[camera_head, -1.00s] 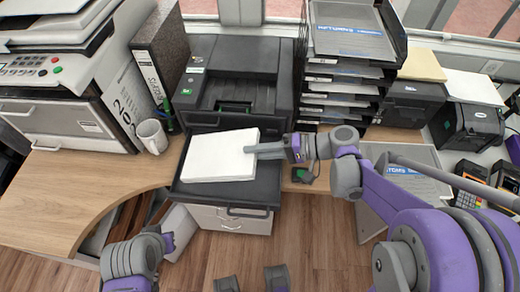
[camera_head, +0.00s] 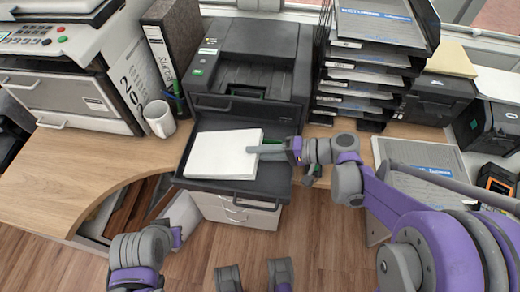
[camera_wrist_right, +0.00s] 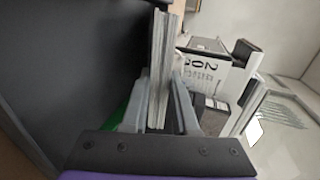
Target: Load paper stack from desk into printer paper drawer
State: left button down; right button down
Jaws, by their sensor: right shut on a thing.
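The white paper stack (camera_head: 222,155) lies over the pulled-out dark paper drawer (camera_head: 245,188) of the black printer (camera_head: 250,60). My right gripper (camera_head: 256,149) is shut on the stack's right edge. In the right wrist view the stack (camera_wrist_right: 161,65) shows edge-on between the two grey fingers (camera_wrist_right: 158,105). I cannot tell whether the stack rests on the drawer floor or is held just above it. My left arm (camera_head: 140,255) shows at the lower left, but its fingertips are not clearly visible.
A white mug (camera_head: 159,119) stands left of the drawer, near a black binder (camera_head: 172,50). A tall rack of trays (camera_head: 365,75) stands to the right of the printer. A large copier (camera_head: 70,80) fills the back left. The wooden desk (camera_head: 80,165) at left has free room.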

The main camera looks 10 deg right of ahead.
jog(key=shift+a+f, duration=0.1)
jog(key=shift+f, duration=0.1)
jog(key=c, duration=0.6)
grip_release()
jog(key=shift+p+v, duration=0.7)
jog(key=shift+v, duration=2.8)
